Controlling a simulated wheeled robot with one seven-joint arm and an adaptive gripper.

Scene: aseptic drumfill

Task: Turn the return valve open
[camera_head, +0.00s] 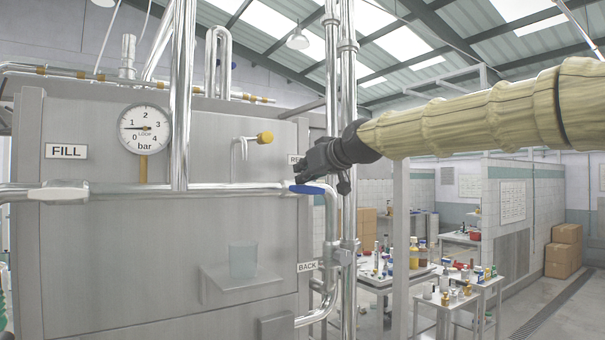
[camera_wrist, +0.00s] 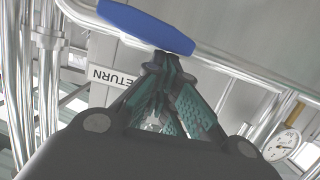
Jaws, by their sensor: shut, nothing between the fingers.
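The return valve's handle is a flat blue lever (camera_head: 307,189) on the horizontal steel pipe, near where it bends down. It also shows large at the top of the wrist view (camera_wrist: 150,26), tilted there. My gripper (camera_head: 302,172) is shut and empty just above the blue lever in the head view. In the wrist view its fingertips (camera_wrist: 166,62) are close together beside the lever's edge; I cannot tell whether they touch it. The RETURN label (camera_wrist: 113,77) appears upside down in the wrist view and is mostly hidden by my gripper in the head view.
A white-handled valve (camera_head: 58,192) sits left on the same pipe, below the FILL sign (camera_head: 66,151). A pressure gauge (camera_head: 144,129) and a yellow-knobbed tap (camera_head: 264,138) are on the panel. Vertical steel pipes (camera_head: 348,250) stand close to my gripper. A beaker (camera_head: 243,260) rests on a shelf.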

